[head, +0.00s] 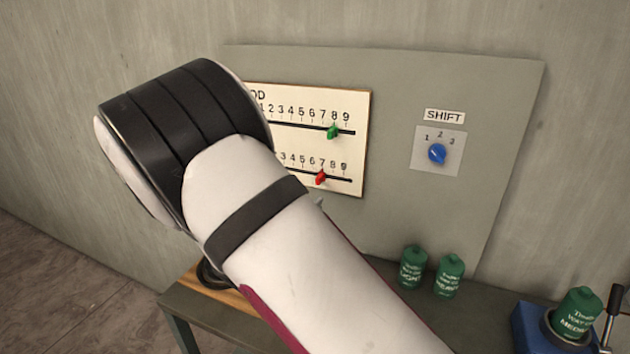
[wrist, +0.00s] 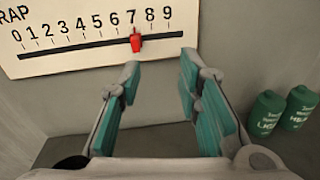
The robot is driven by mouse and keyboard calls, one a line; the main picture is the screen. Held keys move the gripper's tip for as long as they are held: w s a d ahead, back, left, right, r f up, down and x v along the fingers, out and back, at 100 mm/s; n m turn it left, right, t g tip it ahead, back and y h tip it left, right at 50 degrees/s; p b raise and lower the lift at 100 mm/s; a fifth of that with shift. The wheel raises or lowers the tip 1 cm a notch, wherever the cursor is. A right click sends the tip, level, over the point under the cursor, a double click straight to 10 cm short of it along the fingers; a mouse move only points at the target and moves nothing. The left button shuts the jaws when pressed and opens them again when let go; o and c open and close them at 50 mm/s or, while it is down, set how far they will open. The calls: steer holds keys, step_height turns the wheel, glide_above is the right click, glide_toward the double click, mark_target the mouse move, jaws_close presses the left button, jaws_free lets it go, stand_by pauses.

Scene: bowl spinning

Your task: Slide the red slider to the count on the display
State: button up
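The red slider (head: 320,177) sits on the lower track of the cream scale plate (head: 358,110), at about the 7. In the wrist view the red slider (wrist: 136,42) is just below the 7 on a row labelled "RAP", its first letters cut off. My gripper (wrist: 158,82) is open and empty, its teal-padded fingers pointing at the wall panel below and slightly right of the slider. The gap to the slider is hard to judge. In the head view my arm hides the gripper and the plate's left part. I see no count display in either view.
A green slider (head: 332,131) sits near 8 on the upper track. A blue knob (head: 437,153) under "SHIFT" is to the right. Two green canisters (head: 413,267) (head: 449,276) stand on the bench below; another (head: 576,313) sits in a blue holder (head: 531,330) at lower right.

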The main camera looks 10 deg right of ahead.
mark_target(317, 181)
steer(key=w+d, duration=0.2)
steer(key=w, duration=0.2)
steer(key=w+d+f+n+t, duration=0.1)
steer(key=w, duration=0.3)
steer(key=w+d+n+y, duration=0.1)
steer(key=w+d, duration=0.1)
steer(key=w, duration=0.2)
steer(key=shift+w+d+f+t+p, duration=0.2)
steer(key=shift+w+d+t+p, duration=0.1)
steer(key=shift+p, duration=0.05)
jaws_close()
